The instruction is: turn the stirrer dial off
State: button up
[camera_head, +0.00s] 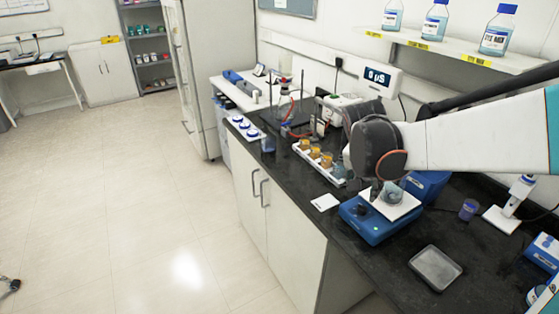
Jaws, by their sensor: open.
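The stirrer (366,226) is a blue box with a white square top plate (407,209), standing near the front edge of the dark bench. A small dark dial (362,209) shows on its front left. A clear glass vessel (393,195) stands on the plate. My arm reaches in from the right, and its dark wrist hangs just above and behind the stirrer. My gripper (374,187) is open, small in the picture and largely hidden by the wrist, close to the vessel and above the dial. I cannot tell whether it touches anything. The dial's setting is too small to read.
A white rack (301,152) with orange-filled beakers stands left of the stirrer. To the right are a grey tray (435,268), a purple-blue cup (468,210) and a white stand (511,205). Bench between them is clear.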

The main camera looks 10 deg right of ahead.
aim_at(363, 206)
jog(key=b+x, duration=0.3)
jog(key=x, duration=0.8)
jog(key=shift+f, duration=0.3)
jog(key=c, duration=1.1)
